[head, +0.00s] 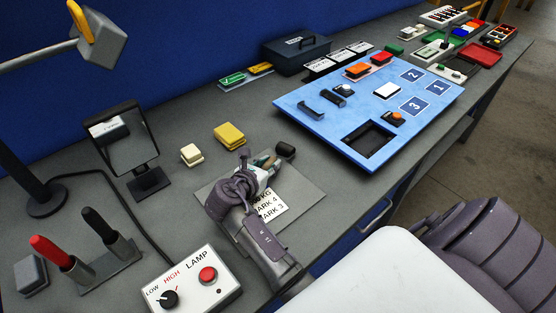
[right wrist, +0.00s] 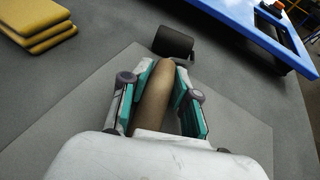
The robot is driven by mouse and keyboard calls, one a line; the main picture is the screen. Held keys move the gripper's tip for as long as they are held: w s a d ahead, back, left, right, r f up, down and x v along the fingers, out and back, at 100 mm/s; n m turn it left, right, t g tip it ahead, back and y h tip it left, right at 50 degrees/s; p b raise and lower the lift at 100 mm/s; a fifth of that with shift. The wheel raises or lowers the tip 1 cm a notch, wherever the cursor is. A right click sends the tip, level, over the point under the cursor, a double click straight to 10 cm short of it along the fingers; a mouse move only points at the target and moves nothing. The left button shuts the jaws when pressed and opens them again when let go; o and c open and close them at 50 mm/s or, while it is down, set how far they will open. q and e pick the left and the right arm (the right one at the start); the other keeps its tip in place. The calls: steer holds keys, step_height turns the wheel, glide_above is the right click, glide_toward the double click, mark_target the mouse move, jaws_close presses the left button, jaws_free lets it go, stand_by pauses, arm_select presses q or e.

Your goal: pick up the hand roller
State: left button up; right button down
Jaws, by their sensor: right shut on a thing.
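The hand roller has a dark cylindrical head and a tan handle. In the right wrist view the roller head (right wrist: 173,42) lies just beyond my fingertips, with the handle between the teal pads. In the head view the hand roller (head: 286,149) shows its black head past my right gripper (head: 266,163). The right gripper (right wrist: 166,72) is shut on the handle, low over a grey mat (head: 302,190). I cannot tell whether the roller touches the mat. Most of the handle is hidden by the gripper in the head view. My left gripper is not in view.
A blue panel (head: 330,122) with a rectangular opening lies to the right. Yellow pads (head: 229,135) and cream blocks (head: 191,154) lie to the left. A lamp control box (head: 195,285), a mirror on a stand (head: 124,140) and upright-handled tools (head: 100,225) stand nearer the left.

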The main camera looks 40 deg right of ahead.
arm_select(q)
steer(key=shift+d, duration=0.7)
arm_select(e)
steer(key=shift+r, duration=0.1)
